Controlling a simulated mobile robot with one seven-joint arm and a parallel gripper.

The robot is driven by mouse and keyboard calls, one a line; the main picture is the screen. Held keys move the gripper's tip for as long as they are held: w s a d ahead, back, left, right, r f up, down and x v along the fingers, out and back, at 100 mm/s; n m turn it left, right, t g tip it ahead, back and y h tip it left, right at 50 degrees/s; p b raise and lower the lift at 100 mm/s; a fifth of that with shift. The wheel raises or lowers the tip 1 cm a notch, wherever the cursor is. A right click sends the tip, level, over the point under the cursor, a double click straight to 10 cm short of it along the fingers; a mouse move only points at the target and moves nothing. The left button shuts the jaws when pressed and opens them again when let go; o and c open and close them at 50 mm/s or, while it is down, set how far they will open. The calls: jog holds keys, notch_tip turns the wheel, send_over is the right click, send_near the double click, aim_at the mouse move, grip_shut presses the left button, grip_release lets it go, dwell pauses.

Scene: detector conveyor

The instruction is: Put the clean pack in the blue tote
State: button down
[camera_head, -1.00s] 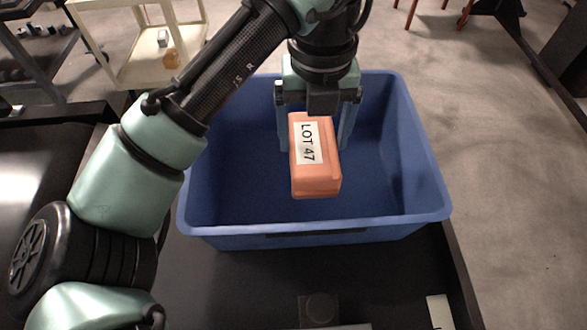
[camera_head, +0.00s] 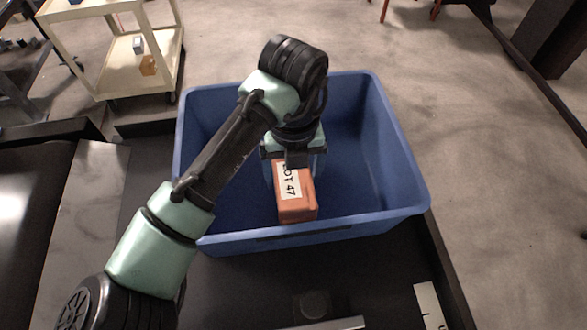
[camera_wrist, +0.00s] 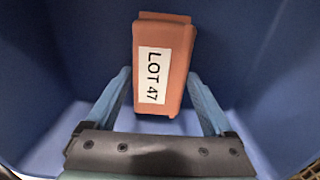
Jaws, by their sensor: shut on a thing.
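The pack is an orange block (camera_head: 297,208) with a white label reading LOT 47. It is inside the blue tote (camera_head: 398,165), near the tote's front wall in the head view. My gripper (camera_head: 294,172) reaches down into the tote and is shut on the pack. In the wrist view the pack (camera_wrist: 165,65) lies between the two blue fingers (camera_wrist: 163,95), with tote walls around it. I cannot tell whether the pack touches the tote floor. The rest of the tote's visible floor is empty.
The tote stands on a dark surface (camera_head: 250,285), with a white printed card (camera_head: 429,303) at its front right. A cream cart (camera_head: 110,50) with small boxes stands at the back left. Open concrete floor lies to the right.

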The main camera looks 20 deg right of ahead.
aim_at(294, 178)
jog(key=shift+f, duration=0.15)
grip_release()
notch_tip(294, 178, up, 12)
jog(key=b, duration=0.1)
jog(key=shift+r+b, duration=0.2)
jog(key=shift+b, duration=0.1)
